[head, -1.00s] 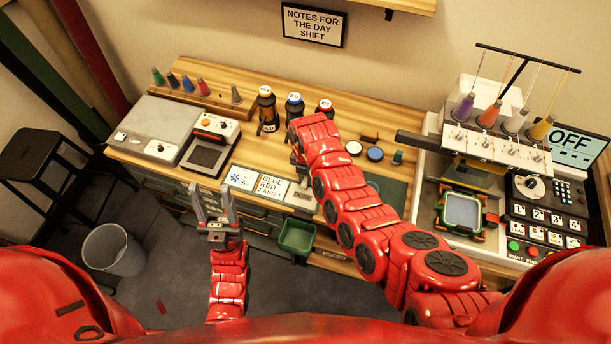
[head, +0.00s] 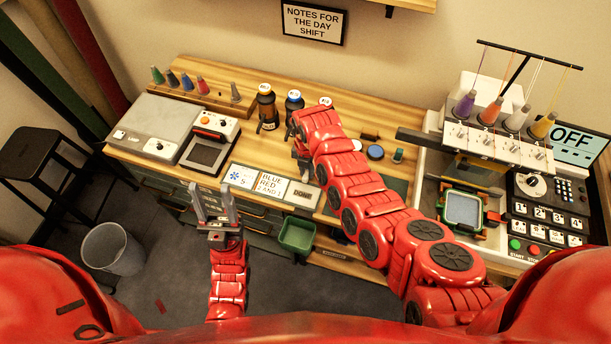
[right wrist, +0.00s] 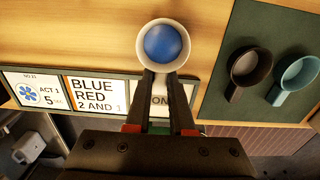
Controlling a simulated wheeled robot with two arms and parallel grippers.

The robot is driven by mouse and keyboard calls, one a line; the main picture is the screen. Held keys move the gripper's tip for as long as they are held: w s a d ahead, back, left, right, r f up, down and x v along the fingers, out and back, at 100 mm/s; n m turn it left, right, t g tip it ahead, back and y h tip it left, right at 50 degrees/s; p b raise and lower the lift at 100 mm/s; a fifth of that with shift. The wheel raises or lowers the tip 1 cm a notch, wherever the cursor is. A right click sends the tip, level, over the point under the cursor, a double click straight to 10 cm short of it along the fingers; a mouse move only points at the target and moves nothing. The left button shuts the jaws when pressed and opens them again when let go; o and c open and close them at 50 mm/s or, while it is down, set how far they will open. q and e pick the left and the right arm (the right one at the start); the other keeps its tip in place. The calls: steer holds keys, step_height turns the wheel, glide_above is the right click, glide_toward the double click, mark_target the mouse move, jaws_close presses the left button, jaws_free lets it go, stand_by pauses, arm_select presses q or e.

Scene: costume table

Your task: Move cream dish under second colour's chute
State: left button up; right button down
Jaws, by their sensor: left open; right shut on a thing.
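The cream dish (right wrist: 143,52) is in the right wrist view, with a smooth blue fill inside its pale rim. My right gripper (right wrist: 162,82) is shut on its near side, apparently at the handle. My left gripper (head: 214,208) is open and empty before the table's front edge.
A card reading "BLUE RED 2 AND 1" (right wrist: 92,94) lies along the front edge, beside a partly covered card. A dark dish (right wrist: 249,67) and a teal dish (right wrist: 297,76) sit on a green mat (right wrist: 222,102). An embroidery machine (head: 490,145) stands at right.

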steer(key=shift+w+d+f+b, duration=0.2)
steer(key=shift+w+b, duration=0.4)
steer(key=shift+b, duration=0.3)
steer(key=shift+w+d+f+b, duration=0.1)
steer(key=shift+w+d+b, duration=0.1)
steer(key=shift+w+b, duration=0.6)
steer(key=shift+w+d+f+b, duration=0.2)
steer(key=shift+w+b, duration=0.2)
steer(key=shift+b, duration=0.65)
steer(key=shift+w+d+r+b, duration=0.15)
steer(key=shift+w+b, duration=0.3)
steer(key=shift+b, duration=0.35)
steer(key=shift+r, duration=0.1)
steer(key=shift+w+r, duration=0.1)
steer(key=shift+f+b, duration=0.7)
steer(key=shift+b, duration=0.35)
steer(key=c, duration=0.7)
jaws_free()
steer(key=shift+r, duration=0.1)
steer(key=shift+r+p, duration=1.45)
steer(key=shift+r, duration=0.75)
